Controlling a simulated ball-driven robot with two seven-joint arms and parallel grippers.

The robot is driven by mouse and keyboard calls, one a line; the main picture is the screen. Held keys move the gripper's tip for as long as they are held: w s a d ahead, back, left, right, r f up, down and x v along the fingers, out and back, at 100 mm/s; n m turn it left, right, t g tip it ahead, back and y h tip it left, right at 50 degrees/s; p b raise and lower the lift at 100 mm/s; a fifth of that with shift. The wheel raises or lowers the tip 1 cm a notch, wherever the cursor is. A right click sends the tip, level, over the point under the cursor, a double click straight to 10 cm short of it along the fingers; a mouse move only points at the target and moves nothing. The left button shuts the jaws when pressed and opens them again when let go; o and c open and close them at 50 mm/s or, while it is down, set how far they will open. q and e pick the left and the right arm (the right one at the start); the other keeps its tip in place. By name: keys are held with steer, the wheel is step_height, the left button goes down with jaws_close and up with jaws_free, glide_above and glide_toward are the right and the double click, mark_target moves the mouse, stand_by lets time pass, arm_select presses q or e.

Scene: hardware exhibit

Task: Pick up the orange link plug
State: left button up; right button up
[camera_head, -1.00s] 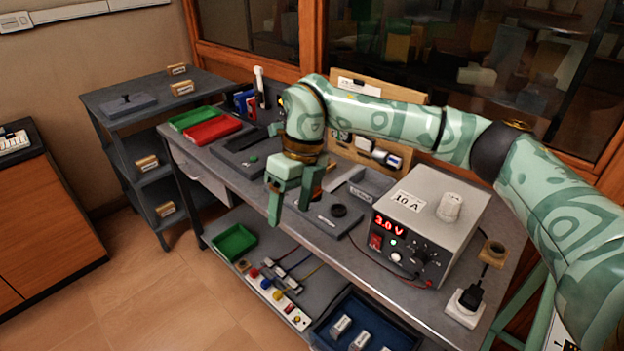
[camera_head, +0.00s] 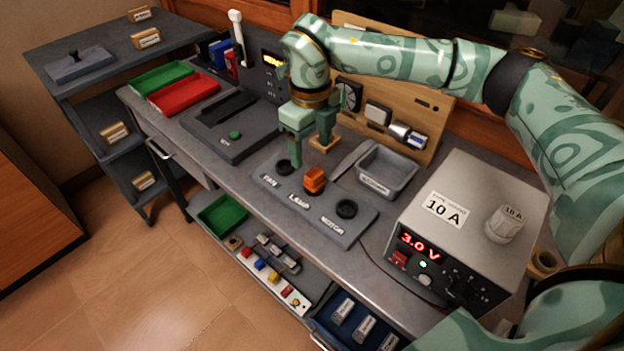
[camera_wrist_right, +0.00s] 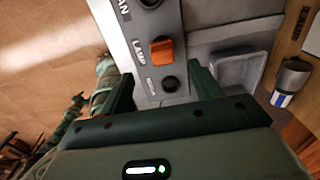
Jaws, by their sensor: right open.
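The orange link plug (camera_head: 314,180) stands upright in the middle, LAMP position of a grey panel (camera_head: 335,229) on the bench, between the FAN and MOTOR sockets. It also shows in the right wrist view (camera_wrist_right: 162,51), ahead of the fingers and roughly between their lines. My right gripper (camera_head: 309,155) is open and empty, fingers pointing down, above and behind the plug in the head view and apart from it. In the right wrist view its two fingers (camera_wrist_right: 163,82) are spread wide.
A grey bin (camera_head: 387,172) stands right of the panel, and a power supply (camera_head: 455,225) reading 3.0 V stands farther right. A dark grey device (camera_head: 232,140) with a green button lies left. Red (camera_head: 184,93) and green trays lie beyond it.

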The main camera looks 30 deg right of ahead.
mark_target(312, 172)
step_height(312, 172, down, 2)
steer(key=shift+w+f, duration=0.1)
steer(key=shift+f, duration=0.1)
steer(key=shift+f+b, duration=0.45)
steer(key=shift+f, duration=0.3)
steer(key=f+b, duration=0.1)
steer(key=f, duration=0.1)
steer(key=f+b, duration=0.1)
steer(key=f, duration=0.2)
steer(key=shift+d, duration=0.2)
arm_select(q)
steer(key=f, duration=0.3)
steer(key=shift+s+d+f, duration=0.15)
steer(key=shift+d, duration=0.1)
arm_select(e)
steer(key=shift+r, duration=0.15)
steer(key=shift+c, duration=1.2)
steer(key=c, duration=0.8)
